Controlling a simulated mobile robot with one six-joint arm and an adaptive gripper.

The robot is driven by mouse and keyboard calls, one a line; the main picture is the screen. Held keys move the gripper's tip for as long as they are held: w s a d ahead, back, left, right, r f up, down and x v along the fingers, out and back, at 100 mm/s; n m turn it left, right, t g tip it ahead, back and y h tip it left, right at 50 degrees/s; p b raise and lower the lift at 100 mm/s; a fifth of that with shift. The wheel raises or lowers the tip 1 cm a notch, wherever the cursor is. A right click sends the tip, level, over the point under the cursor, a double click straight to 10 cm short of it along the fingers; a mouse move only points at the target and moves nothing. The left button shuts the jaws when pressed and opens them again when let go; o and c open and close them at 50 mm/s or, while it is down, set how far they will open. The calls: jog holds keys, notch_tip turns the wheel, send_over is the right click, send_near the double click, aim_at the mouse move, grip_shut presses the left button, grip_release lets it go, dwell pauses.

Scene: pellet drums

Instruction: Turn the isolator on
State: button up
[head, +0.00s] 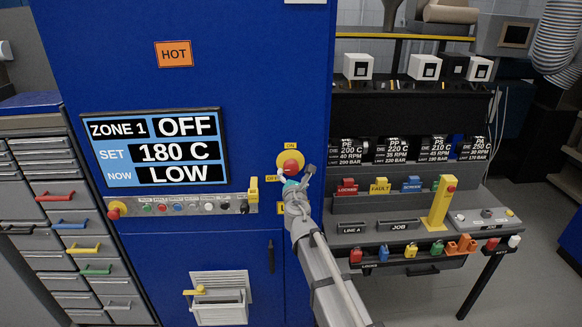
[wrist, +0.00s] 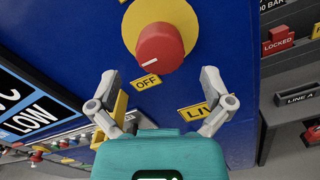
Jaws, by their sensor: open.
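The isolator is a red round knob (head: 290,166) on a yellow disc on the blue cabinet front. An ON label (head: 290,146) is above it and an OFF label (head: 272,178) at its lower left. In the wrist view the red knob (wrist: 160,47) has a white mark at its lower left, toward the OFF label (wrist: 146,82). My gripper (wrist: 159,77) is open and empty, its fingers spread just below the knob, apart from it. In the head view my gripper (head: 299,181) covers the area just below right of the knob.
The cabinet display (head: 155,148) reads ZONE 1 OFF, SET 180 C, NOW LOW. Below it is a row of buttons (head: 180,207) with a yellow piece at its right end. A LIVE label (wrist: 205,108) is below the isolator. A desk with padlocks (head: 410,252) stands at right.

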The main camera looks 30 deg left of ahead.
aim_at(291, 170)
jog(key=shift+x, duration=3)
jog(key=c, duration=1.1)
